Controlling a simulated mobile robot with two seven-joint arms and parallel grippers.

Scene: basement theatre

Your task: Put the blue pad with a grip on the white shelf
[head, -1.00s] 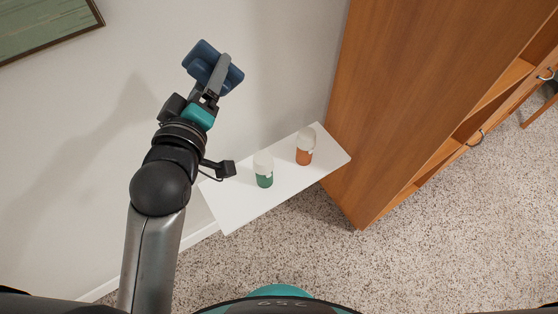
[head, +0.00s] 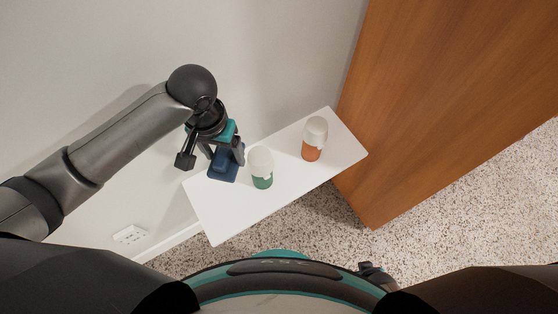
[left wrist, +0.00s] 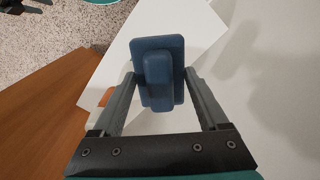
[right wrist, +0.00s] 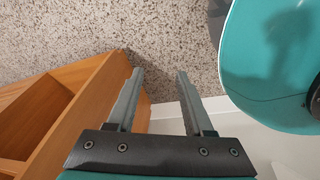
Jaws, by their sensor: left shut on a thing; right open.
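The blue pad with a grip (head: 222,171) is held by my left gripper (head: 226,152) over the left end of the white shelf (head: 225,215). In the left wrist view the pad (left wrist: 173,52) sits between the two fingers, its raised grip towards the camera, with the white shelf (left wrist: 120,55) behind it. Whether the pad touches the shelf is unclear. My left gripper is shut on the pad. My right gripper (right wrist: 158,78) is open and empty in the right wrist view, above the floor.
A green-and-white cup (head: 262,168) stands on the shelf close to the right of the pad. An orange-and-white cup (head: 314,138) stands further right. A wooden cabinet (head: 430,100) borders the shelf's right end. The shelf's front left part is clear.

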